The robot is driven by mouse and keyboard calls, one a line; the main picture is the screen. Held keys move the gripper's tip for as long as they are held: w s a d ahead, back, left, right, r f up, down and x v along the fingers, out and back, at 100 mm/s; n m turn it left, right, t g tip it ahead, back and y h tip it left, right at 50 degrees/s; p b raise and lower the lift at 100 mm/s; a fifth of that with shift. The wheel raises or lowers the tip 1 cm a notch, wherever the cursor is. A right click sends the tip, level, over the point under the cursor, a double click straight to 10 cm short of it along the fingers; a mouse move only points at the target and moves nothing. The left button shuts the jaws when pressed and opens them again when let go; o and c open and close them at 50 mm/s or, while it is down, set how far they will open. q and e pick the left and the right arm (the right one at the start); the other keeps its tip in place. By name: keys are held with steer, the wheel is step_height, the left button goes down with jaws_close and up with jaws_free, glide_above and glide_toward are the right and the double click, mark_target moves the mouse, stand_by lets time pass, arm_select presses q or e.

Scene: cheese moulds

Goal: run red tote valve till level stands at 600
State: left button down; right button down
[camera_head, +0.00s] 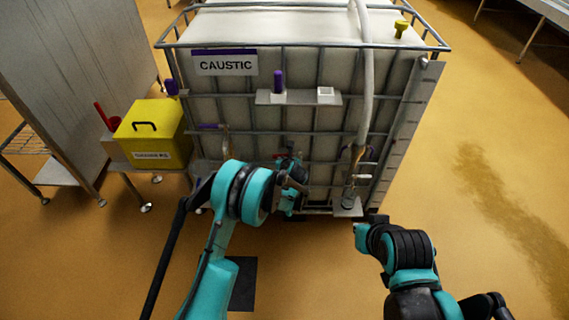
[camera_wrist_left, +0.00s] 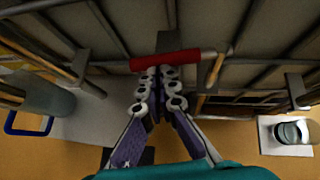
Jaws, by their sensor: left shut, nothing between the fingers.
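A caged white tote (camera_head: 340,115) labelled CAUSTIC stands ahead of me. A pale graduated strip (camera_head: 408,130) runs up its right front edge; its marks are too small to read. A red valve handle (camera_wrist_left: 178,60) lies crosswise at the tote's front in the left wrist view. My left gripper (camera_wrist_left: 158,75) is shut and empty, its tips at the near side of the red handle; I cannot tell whether they touch. My right gripper cannot be made out clearly.
A pale hose (camera_head: 366,80) hangs down the tote's front. A clear vessel (camera_wrist_left: 290,131) stands on a white plate at right. A yellow box (camera_head: 153,130) sits on a stand at left, beside a grey panel. The floor at right is open.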

arm_select(q)
steer(key=shift+w+a, duration=0.35)
steer(key=shift+w, duration=0.05)
arm_select(e)
steer(key=shift+f, duration=0.15)
